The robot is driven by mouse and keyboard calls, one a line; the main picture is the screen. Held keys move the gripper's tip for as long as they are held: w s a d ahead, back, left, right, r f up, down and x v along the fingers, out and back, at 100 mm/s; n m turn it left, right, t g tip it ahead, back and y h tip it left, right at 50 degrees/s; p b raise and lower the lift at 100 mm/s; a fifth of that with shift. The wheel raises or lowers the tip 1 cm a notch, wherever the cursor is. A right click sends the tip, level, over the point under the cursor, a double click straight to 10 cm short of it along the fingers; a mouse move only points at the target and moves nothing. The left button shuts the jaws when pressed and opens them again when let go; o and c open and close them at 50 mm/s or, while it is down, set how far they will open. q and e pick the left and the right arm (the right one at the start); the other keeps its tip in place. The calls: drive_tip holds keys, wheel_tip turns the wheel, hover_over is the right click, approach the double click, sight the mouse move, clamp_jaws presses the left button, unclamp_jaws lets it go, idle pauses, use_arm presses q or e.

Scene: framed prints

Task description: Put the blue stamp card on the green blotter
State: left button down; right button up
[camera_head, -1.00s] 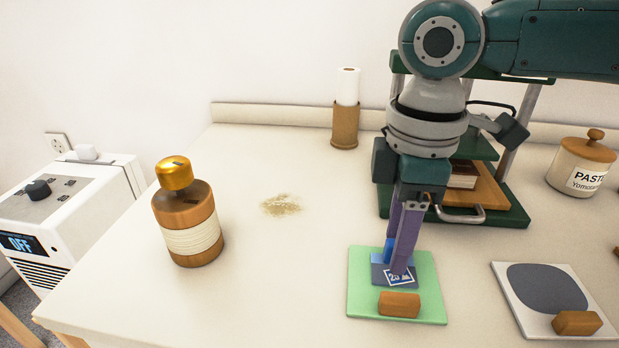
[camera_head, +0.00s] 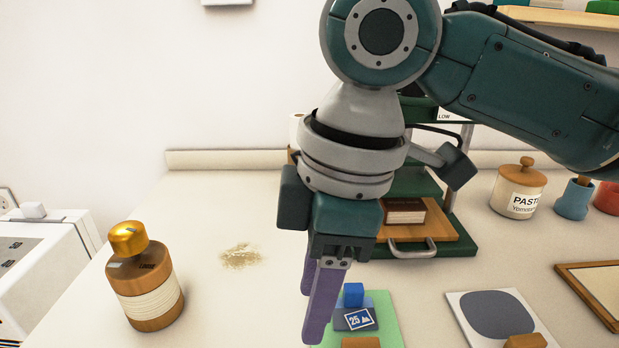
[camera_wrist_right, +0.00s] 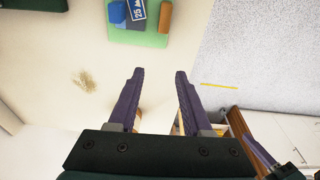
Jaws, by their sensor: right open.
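The blue stamp card (camera_head: 355,318), a slate-blue plate with a blue block handle and a white-edged "25" label, lies on the green blotter (camera_head: 388,325). It also shows at the top of the right wrist view (camera_wrist_right: 138,10), on the blotter (camera_wrist_right: 150,38) beside the blotter's wooden block (camera_wrist_right: 165,17). My right gripper (camera_head: 311,315) is empty, its purple fingers to the left of the card in the head view. In the right wrist view the fingers (camera_wrist_right: 159,73) stand apart with nothing between them. My left gripper is not in view.
A grey-padded white board (camera_head: 495,315) lies right of the blotter, with a framed tray (camera_head: 597,290) beyond. A gold-topped wooden bottle (camera_head: 145,285) stands at left. Behind are a shelf unit (camera_head: 455,248) and a paste jar (camera_head: 517,190). The table around the tan crumbs (camera_head: 241,257) is clear.

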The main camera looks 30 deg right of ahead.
drive_tip(key=s+a+f, duration=0.1)
drive_tip(key=s+a+f+m+y, duration=0.1)
drive_tip(key=s+a, duration=0.1)
drive_tip(key=s+a+m+t, duration=0.1)
drive_tip(key=shift+s+a+f+y, duration=0.15)
drive_tip(key=shift+a+f+y, duration=0.2)
drive_tip(key=shift+f+y, duration=0.05)
drive_tip(key=s+d+f+m+t+h, duration=0.1)
drive_tip(key=s+d+f+m+h, duration=0.1)
drive_tip(key=s+d+m, duration=0.6)
drive_tip(key=shift+s+d+f+t+h, duration=0.2)
drive_tip(key=shift+s+d+t+h, duration=0.1)
drive_tip(key=shift+s+h, duration=0.25)
drive_tip(key=shift+s, duration=0.15)
